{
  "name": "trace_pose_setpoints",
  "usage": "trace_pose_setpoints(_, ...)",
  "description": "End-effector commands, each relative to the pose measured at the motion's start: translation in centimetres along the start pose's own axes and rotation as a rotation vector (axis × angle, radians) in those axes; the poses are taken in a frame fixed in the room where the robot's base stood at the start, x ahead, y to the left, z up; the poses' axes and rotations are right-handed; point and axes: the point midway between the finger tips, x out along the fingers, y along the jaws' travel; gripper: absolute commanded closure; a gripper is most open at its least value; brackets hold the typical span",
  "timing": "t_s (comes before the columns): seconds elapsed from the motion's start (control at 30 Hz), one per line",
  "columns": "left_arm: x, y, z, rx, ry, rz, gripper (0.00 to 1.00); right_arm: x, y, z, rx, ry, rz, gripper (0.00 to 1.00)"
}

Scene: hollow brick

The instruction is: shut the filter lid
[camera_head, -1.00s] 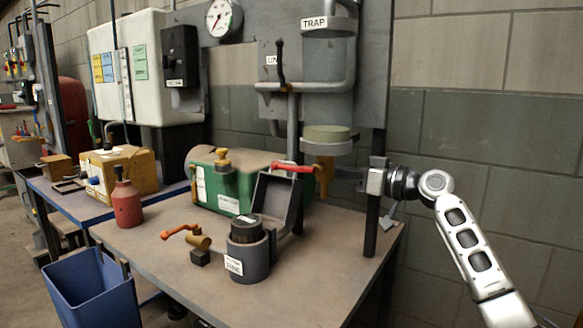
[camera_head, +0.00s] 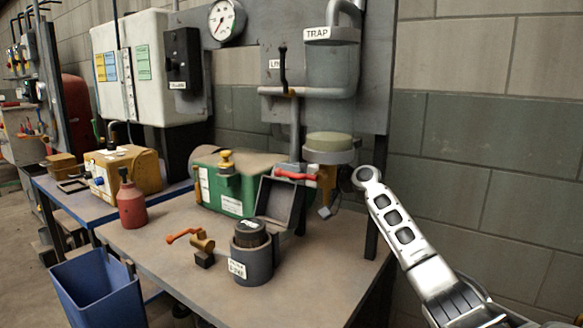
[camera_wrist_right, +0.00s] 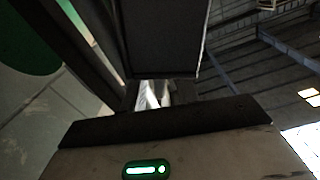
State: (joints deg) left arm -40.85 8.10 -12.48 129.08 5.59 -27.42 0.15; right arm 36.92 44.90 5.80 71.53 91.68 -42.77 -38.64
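The filter (camera_head: 252,262) is a dark grey round housing with a white label and a black ribbed insert, standing on the bench. Its lid (camera_head: 279,203) is open, a hollow grey box-like cover raised at the back right of the housing. In the right wrist view a dark panel (camera_wrist_right: 165,38), perhaps the lid, is ahead of the gripper. Its fingers are too dark to judge. My left gripper is out of view.
An orange-handled valve (camera_head: 200,245) stands left of the filter. A red bottle (camera_head: 130,205) and a green box (camera_head: 230,195) are farther back. A red-handled pipe valve (camera_head: 297,175) and the trap pot (camera_head: 330,148) hang close above the lid. The front bench top is clear.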

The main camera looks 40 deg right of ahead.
Motion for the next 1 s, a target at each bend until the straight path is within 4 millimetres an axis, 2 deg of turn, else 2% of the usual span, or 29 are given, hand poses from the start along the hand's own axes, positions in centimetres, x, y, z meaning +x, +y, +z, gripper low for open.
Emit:
trace_pose_setpoints(0.07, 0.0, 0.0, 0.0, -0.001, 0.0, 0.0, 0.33, 0.0, 0.0, 0.0, 0.0, 0.0, 0.0, 0.69)
trace_pose_setpoints(0.1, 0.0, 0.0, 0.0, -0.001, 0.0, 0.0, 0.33, 0.0, 0.0, 0.0, 0.001, 0.0, 0.0, 0.75)
trace_pose_setpoints(0.2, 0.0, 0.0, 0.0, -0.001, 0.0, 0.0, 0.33, 0.0, 0.0, 0.0, 0.001, 0.0, 0.0, 1.0)
trace_pose_setpoints(0.4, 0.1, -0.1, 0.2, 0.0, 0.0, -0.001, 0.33, 0.0, -0.1, 0.0, -0.009, 0.0, -0.001, 1.0)
trace_pose_setpoints(0.57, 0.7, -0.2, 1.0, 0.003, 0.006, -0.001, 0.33, 0.0, -1.5, -0.2, -0.102, 0.002, -0.003, 1.0)
trace_pose_setpoints(0.83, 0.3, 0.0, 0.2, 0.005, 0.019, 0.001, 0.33, 0.0, -1.8, -0.6, -0.124, 0.001, -0.001, 1.0)
trace_pose_setpoints(0.9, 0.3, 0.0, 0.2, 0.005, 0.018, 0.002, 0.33, 0.0, -1.8, -0.6, -0.124, 0.001, -0.001, 0.77)
trace_pose_setpoints(0.93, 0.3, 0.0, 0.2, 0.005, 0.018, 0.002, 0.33, 0.0, -1.8, -0.6, -0.124, 0.001, -0.001, 0.69)
trace_pose_setpoints(1.0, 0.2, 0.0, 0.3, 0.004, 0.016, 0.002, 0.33, 0.0, -1.8, -0.6, -0.124, 0.001, -0.001, 0.69)
